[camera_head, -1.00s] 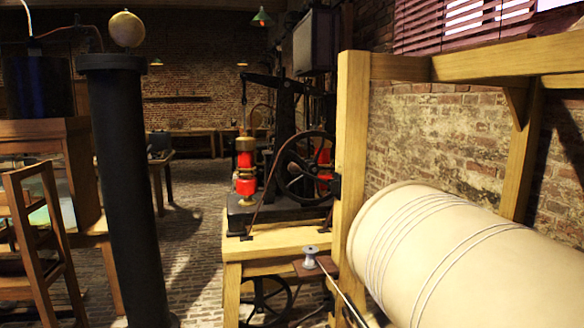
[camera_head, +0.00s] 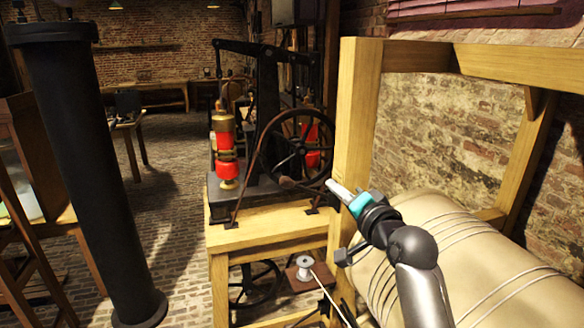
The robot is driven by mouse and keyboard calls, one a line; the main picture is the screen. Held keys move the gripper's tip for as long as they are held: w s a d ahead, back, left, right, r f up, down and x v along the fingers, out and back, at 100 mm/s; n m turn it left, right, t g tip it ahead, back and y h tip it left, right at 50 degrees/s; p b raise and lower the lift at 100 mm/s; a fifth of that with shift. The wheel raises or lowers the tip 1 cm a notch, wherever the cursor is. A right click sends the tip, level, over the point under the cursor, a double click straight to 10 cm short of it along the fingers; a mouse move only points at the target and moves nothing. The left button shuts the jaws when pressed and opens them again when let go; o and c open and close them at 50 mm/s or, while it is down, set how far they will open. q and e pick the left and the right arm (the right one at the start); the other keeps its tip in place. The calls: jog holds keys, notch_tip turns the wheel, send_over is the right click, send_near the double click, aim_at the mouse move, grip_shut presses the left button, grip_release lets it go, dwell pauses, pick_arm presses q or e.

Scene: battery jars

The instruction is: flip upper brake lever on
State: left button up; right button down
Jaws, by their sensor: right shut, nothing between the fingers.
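My right gripper (camera_head: 340,189) is in the lower right middle of the head view, pointing up and left. Its pale fingers are shut with nothing between them. The fingertips appear in front of the wooden post (camera_head: 355,140), close to the rim of the dark spoked wheel (camera_head: 300,148); I cannot tell whether they touch anything. I cannot make out the upper brake lever for certain; the fingers and wrist cover part of the post. My left gripper is not in view.
A large cream drum (camera_head: 440,235) wound with cord lies behind my right arm, under a wooden frame. A machine with red cylinders (camera_head: 224,138) stands on a wooden bench (camera_head: 255,232). A spool (camera_head: 305,268) sits lower. A black column (camera_head: 85,160) stands at left.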

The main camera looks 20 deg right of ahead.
jog(key=shift+s+r, duration=0.15)
jog(key=shift+r, duration=0.1)
send_over(308, 189)
jog(key=s, duration=0.3)
jog(key=a+f+p, duration=0.1)
jog(key=a+f, duration=0.1)
jog(key=shift+w+a+f+p, duration=0.15)
jog(key=shift+a+f+p, duration=0.2)
jog(key=shift+f+p, duration=0.05)
dwell(0.3)
